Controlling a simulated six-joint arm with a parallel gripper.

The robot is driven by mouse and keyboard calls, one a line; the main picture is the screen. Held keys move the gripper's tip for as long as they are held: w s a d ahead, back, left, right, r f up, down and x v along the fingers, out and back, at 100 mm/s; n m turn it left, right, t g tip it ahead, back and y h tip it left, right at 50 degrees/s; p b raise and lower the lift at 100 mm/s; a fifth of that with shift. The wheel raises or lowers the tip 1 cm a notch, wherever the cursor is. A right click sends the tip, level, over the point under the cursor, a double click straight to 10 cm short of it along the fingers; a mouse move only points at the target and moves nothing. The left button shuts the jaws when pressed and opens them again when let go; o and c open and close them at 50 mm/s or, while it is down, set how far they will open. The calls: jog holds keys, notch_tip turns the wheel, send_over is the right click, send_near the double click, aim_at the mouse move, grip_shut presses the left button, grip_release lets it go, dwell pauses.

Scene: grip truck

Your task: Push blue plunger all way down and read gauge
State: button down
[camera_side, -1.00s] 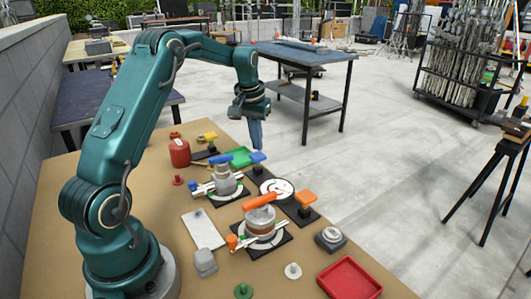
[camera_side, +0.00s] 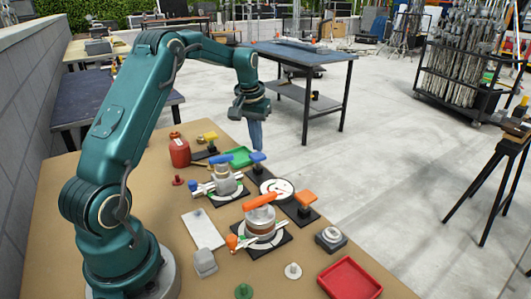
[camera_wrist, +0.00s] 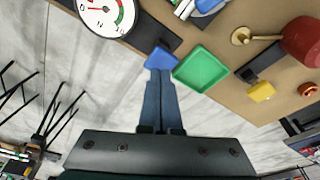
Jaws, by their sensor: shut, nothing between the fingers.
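The blue plunger (camera_side: 257,157) has a blue cap and stands on a black base at the far side of the bench. It also shows in the wrist view (camera_wrist: 160,58). My gripper (camera_side: 257,148) points down with its fingers together and empty, its tips right at the blue cap. In the wrist view the closed fingers (camera_wrist: 159,72) overlap the cap's near edge; I cannot tell whether they touch it. The round white gauge (camera_side: 277,188) lies beside the plunger. In the wrist view the gauge (camera_wrist: 106,14) shows green and red marks, partly cut off; its reading is too small to tell.
An orange plunger (camera_side: 304,199) stands nearer on its own base. A green tray (camera_side: 239,156), a yellow-capped piece (camera_side: 210,137) and a red canister (camera_side: 179,152) stand left of the blue plunger. Devices with blue (camera_side: 219,160) and orange (camera_side: 262,201) handles lie nearer.

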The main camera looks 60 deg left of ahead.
aim_at(257, 155)
jog(key=shift+f, duration=1.85)
jog(key=shift+r, duration=1.95)
jog(key=shift+r, duration=2.5)
